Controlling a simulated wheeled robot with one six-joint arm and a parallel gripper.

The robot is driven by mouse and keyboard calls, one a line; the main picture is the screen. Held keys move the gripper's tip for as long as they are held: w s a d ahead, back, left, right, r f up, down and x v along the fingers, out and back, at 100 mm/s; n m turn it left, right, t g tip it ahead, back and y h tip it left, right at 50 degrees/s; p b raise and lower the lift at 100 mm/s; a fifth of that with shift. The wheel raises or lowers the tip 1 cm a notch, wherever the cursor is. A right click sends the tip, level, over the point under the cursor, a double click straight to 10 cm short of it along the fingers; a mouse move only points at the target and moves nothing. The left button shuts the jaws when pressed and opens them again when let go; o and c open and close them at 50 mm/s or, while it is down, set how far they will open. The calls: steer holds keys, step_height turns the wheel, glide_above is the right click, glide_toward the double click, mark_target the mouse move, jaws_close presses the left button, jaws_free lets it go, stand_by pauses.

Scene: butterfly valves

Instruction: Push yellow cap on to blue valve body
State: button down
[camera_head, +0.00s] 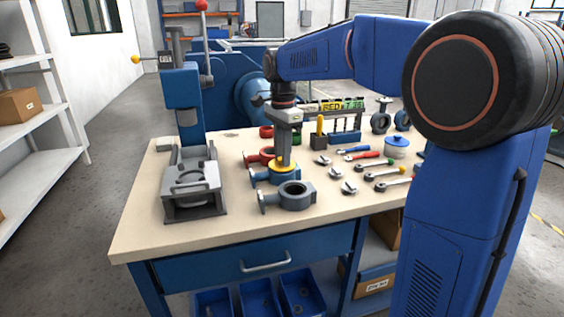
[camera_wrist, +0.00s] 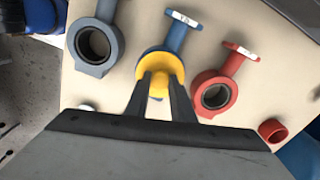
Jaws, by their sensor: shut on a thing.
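The yellow cap (camera_wrist: 174,65) is between my gripper's two fingertips (camera_wrist: 162,84) in the wrist view, and my gripper is shut on it. The cap sits over the ring end of the blue valve body (camera_wrist: 177,38), whose neck and flange stick out beyond it. In the head view my gripper (camera_head: 284,158) points straight down, with the yellow cap (camera_head: 283,165) at its tips, right at the blue valve body (camera_head: 262,175). The blue ring is mostly hidden under the cap, so I cannot tell how deep the cap sits.
A grey valve body (camera_head: 291,194) lies just in front, and a red valve body (camera_wrist: 214,93) lies beside the blue one. A grey vise (camera_head: 193,188) under a blue press stands at the left. Several tools (camera_head: 372,170) lie to the right. The table's front strip is clear.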

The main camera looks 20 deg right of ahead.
steer(key=shift+f, duration=0.45)
stand_by(0.8)
steer(key=shift+r, duration=0.2)
stand_by(0.5)
steer(key=c, duration=1.4)
jaws_free()
steer(key=shift+c, duration=0.2)
steer(key=shift+r, duration=3.5)
